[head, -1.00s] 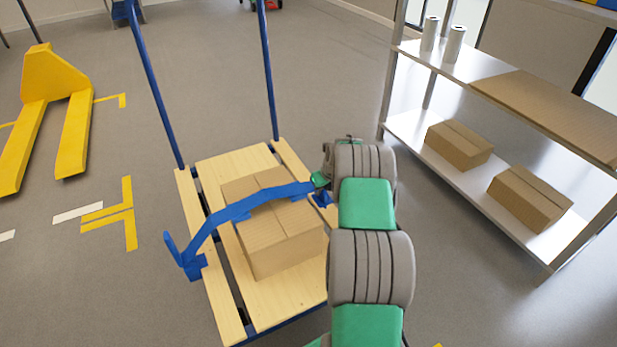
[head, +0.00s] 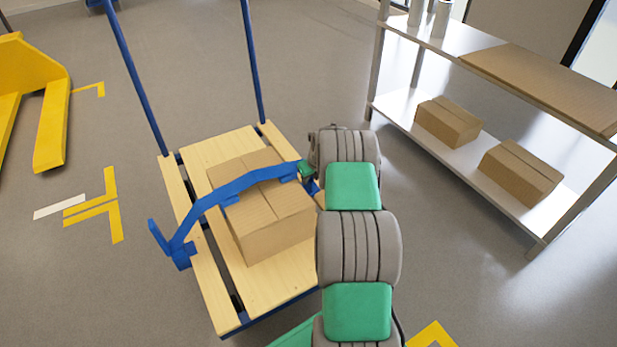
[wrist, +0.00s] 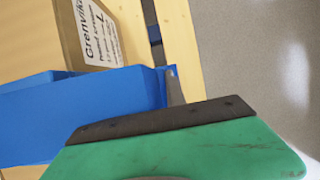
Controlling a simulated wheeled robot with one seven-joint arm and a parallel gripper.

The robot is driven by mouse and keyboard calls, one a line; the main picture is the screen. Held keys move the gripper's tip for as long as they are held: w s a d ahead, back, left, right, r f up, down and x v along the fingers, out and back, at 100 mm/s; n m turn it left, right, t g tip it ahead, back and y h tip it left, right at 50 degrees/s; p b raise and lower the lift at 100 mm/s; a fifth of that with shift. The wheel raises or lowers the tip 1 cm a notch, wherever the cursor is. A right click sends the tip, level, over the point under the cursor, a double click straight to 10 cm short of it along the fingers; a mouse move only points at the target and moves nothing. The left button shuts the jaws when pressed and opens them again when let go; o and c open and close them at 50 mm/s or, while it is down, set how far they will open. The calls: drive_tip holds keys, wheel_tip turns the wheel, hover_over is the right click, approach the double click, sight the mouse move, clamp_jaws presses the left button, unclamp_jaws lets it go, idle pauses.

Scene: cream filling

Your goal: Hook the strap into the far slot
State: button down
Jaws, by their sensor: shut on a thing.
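The blue strap (head: 235,187) arches over a cardboard box (head: 262,212) on a flat wooden cart (head: 265,290). Its left end hangs at a blue bracket by the cart's left plank. My gripper (head: 307,173) is shut on the strap's right end, at the cart's right side, just beyond the box. In the wrist view the strap (wrist: 75,115) runs left from my green gripper (wrist: 172,100), beside the labelled box (wrist: 92,38). A dark gap (wrist: 152,28) runs between the planks there.
Two blue uprights (head: 136,80) rise from the cart's far end. A metal shelf (head: 450,160) with boxes and cans stands at right. A yellow pallet jack (head: 50,125) is at left. Open grey floor lies between the cart and both.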

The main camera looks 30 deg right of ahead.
sight(312, 182)
drive_tip(key=shift+f+b, duration=1.55)
drive_tip(key=shift+f, duration=1.15)
drive_tip(key=c, duration=1.3)
unclamp_jaws()
drive_tip(key=p+v, duration=0.3)
drive_tip(key=v, duration=0.4)
drive_tip(key=shift+d+r+p, duration=0.1)
drive_tip(key=shift+p, duration=0.25)
drive_tip(key=shift+s+r, duration=0.15)
drive_tip(key=shift+r, duration=0.2)
drive_tip(key=shift+s, duration=0.1)
